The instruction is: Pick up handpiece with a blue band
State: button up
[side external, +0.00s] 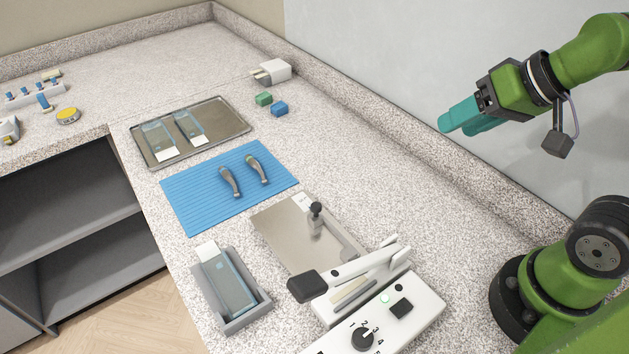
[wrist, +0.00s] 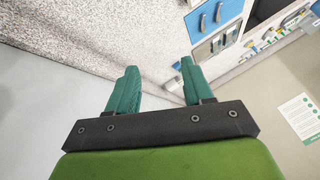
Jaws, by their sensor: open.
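Two dark grey handpieces lie apart on a ribbed blue mat (side external: 200,207), a left handpiece (side external: 230,182) and a right handpiece (side external: 258,169). Their band colours are too small to tell, so I cannot say which has the blue band. My gripper (side external: 458,122) is open and empty, with teal fingers. It is high above the counter, far to the right of the mat. In the wrist view my gripper (wrist: 158,68) shows both fingers spread apart with nothing between them, and the blue mat (wrist: 205,22) is small near the top.
A metal tray (side external: 236,128) with two pouches lies behind the mat. A sealing machine (side external: 425,305) with a raised-looking lever, and a grey bin (side external: 262,308) holding a pouch, stand in front. The counter right of the mat is clear.

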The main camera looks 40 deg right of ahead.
jog(key=w+a+f+g, duration=0.1)
jog(key=a+f, duration=0.1)
jog(key=n+g+h, duration=0.2)
jog(key=n, duration=0.2)
send_over(226, 173)
jog(key=s, duration=0.3)
notch_tip(226, 173, down, 16)
jog(key=shift+s+d+f, duration=0.1)
jog(key=shift+d, duration=0.05)
jog(key=shift+w+x, duration=0.2)
jog(key=shift+x, duration=2.85)
grip_shut()
